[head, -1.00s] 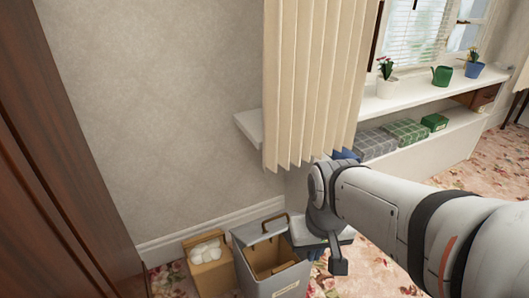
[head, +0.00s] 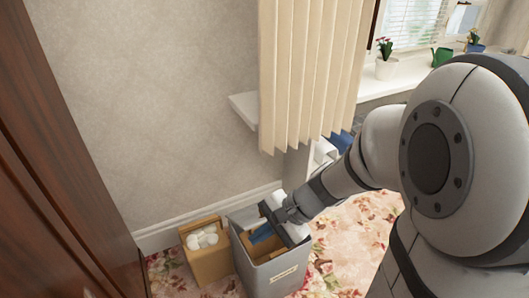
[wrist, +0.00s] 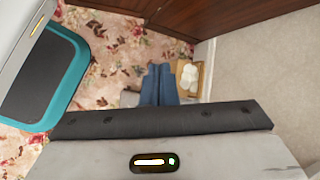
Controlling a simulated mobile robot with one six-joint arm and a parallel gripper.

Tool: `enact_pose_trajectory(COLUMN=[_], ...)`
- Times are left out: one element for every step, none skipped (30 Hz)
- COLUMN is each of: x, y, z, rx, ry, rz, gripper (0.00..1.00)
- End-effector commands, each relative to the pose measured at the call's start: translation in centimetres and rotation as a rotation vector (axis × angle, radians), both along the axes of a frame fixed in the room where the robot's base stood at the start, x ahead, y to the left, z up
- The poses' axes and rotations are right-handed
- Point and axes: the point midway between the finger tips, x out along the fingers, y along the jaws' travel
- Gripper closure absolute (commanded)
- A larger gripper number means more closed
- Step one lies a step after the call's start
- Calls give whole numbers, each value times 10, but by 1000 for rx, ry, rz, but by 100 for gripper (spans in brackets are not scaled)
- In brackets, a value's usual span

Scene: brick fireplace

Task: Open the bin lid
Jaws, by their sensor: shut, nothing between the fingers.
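The grey bin (head: 272,275) with a pale label stands on the floor near the wall. Its top is partly uncovered and a tan interior shows. A grey panel (head: 241,216), seemingly the lid, shows at the back left of the top. Its handle and the rest are hidden behind my gripper. My gripper (head: 257,236) is shut and empty, its blue fingers over the bin's opening. I cannot tell whether they touch the bin or lid. In the wrist view the blue fingers (wrist: 158,72) lie together, and the bin is mostly hidden.
A tan box (head: 206,262) with white round items stands just left of the bin. A dark wooden cabinet (head: 60,150) is at left. A curtain (head: 312,75) and window shelf (head: 382,86) are behind. Floral carpet (head: 345,240) is free at right.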

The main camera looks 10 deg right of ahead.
Motion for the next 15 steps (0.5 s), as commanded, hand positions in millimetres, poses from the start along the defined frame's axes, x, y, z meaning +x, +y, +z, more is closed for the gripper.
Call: enact_pose_trajectory(x=[14, 23, 36, 46, 56, 70, 80, 90, 102, 111, 119, 127, 133, 138, 143], y=[1, 1, 0, -2, -5, -12, -18, -25, -36, -45, -55, -68, -79, -89, -102], z=[-14, -18, -24, -28, -33, -40, -46, -53, -62, -69, -77, -87, -94, -101, -110], rx=[83, 132, 196, 242, 287, 346, 389, 429, 481, 517, 551, 592, 621, 645, 674], ry=[49, 72, 102, 123, 144, 171, 188, 206, 227, 241, 253, 268, 276, 283, 290], rz=[-119, -192, -290, -364, -441, -543, -621, -699, -804, -881, -958, -1053, -1122, -1187, -1265], gripper=[100, 100, 100, 100, 100, 100, 100, 100, 100, 100, 100, 100, 100, 100, 100])
